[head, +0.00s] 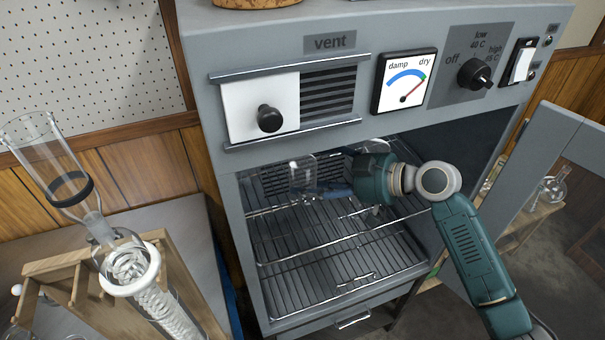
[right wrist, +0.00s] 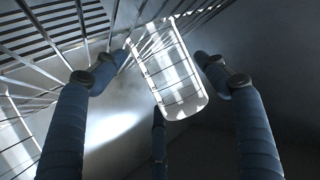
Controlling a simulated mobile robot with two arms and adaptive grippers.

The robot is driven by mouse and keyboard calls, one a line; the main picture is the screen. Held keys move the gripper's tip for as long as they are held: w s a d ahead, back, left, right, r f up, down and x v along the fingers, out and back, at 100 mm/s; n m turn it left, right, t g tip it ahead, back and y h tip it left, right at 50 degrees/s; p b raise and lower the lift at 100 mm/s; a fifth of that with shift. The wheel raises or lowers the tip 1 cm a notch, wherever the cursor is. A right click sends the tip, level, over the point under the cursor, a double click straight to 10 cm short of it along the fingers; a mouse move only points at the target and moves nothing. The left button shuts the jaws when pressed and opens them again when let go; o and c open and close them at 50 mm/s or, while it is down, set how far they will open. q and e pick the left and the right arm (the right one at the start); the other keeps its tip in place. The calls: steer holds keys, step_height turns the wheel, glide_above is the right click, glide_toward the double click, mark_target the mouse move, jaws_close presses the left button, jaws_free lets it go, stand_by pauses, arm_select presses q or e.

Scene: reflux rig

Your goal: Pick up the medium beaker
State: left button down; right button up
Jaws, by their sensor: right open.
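A clear glass beaker (head: 303,174) stands on the wire rack inside the drying cabinet, seen faintly in the head view. My right gripper (head: 328,191) reaches into the cabinet at rack height with its fingers pointing left toward this beaker. In the right wrist view a clear beaker (right wrist: 172,72) shows between the spread blue fingers of the right gripper (right wrist: 160,82). The fingers are open, and I see no clear contact with the glass. More glass (right wrist: 14,140) shows at that view's left edge. I cannot tell the beakers' sizes apart. My left gripper is out of view.
The cabinet's wire racks (head: 335,262) lie below my right arm, with bare space at the front. A wooden stand with a glass condenser (head: 130,270) and a glass column (head: 55,165) are at the left.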

steer(key=c, duration=0.8)
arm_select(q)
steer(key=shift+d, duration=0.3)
arm_select(e)
steer(key=shift+c, duration=0.3)
